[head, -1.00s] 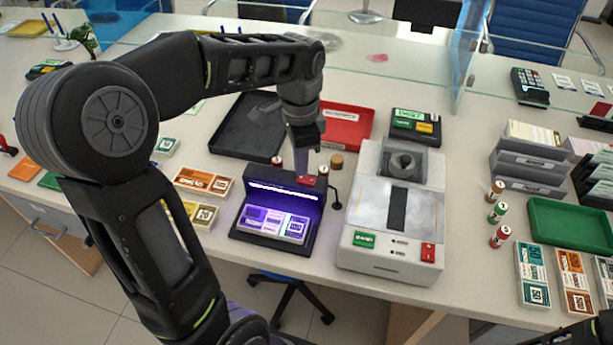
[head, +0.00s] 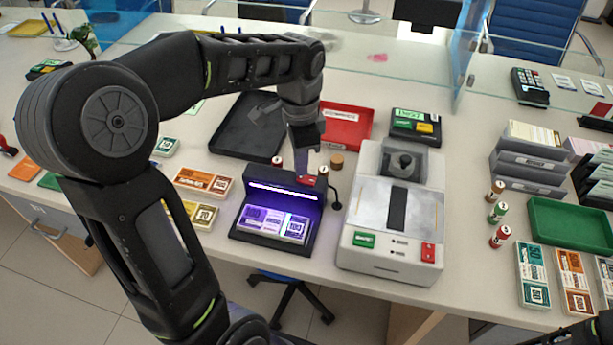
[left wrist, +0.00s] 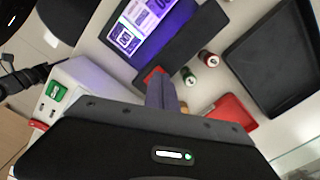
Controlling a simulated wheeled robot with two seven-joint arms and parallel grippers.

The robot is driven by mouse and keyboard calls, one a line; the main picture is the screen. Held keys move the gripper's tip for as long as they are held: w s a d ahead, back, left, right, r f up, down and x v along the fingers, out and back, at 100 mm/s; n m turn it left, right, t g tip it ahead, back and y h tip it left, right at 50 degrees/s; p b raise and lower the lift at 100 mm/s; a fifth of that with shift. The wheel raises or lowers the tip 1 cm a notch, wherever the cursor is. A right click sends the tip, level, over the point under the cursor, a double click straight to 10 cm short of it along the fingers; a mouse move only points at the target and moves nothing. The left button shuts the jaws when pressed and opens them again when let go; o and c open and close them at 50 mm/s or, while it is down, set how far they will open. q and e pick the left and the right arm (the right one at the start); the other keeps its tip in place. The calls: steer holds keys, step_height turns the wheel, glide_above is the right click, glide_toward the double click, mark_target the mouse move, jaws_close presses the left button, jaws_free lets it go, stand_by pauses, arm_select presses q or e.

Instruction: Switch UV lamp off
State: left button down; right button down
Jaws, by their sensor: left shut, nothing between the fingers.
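The UV lamp (head: 270,203) is a black unit on the counter, its tube glowing white-violet over banded notes (head: 272,223). It also shows in the left wrist view (left wrist: 180,50). A red switch (head: 306,180) sits on the top right of its housing. In the left wrist view the red switch (left wrist: 152,74) shows right at my fingertips. My left gripper (head: 305,172) is shut and empty, pointing down over the switch. Whether the fingertips touch it, I cannot tell. My right gripper is not in view; only a bit of my right arm shows at the lower right corner.
A grey counting machine (head: 392,215) with green and red buttons stands just right of the lamp. Behind are a black tray (head: 240,125), a red tray (head: 350,122) and small rolls (head: 336,161). Banded notes (head: 203,182) lie to the left.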

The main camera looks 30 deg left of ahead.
arm_select(q)
steer(key=shift+f+b, duration=0.65)
steer(key=shift+f, duration=0.35)
stand_by(0.3)
steer(key=shift+r+p, duration=3)
steer(key=shift+r, duration=0.55)
